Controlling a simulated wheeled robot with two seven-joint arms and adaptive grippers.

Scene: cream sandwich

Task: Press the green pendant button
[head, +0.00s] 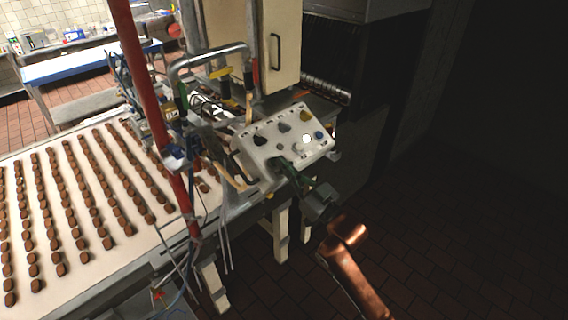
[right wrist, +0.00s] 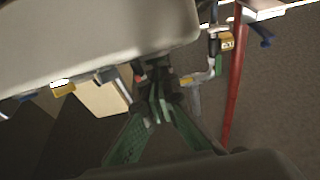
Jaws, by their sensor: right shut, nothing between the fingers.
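The pendant is a pale grey control box (head: 262,152) with its tilted face turned up, at the end of the conveyor. Its face carries dark, yellowish, white and blue buttons. I cannot make out a green button; my gripper covers part of the lower edge. My right gripper (head: 279,163) is shut and empty, with its tips at the box's lower front edge; whether they touch is unclear. In the right wrist view the green fingers (right wrist: 158,88) converge just below the large pale box (right wrist: 90,40). My left gripper is not in view.
A conveyor belt (head: 125,180) with rows of brown pieces lies to the left. A red post (head: 160,110) rises in front of it. Pipes (head: 205,57) and cables crowd the area left of the box. The floor at right is clear.

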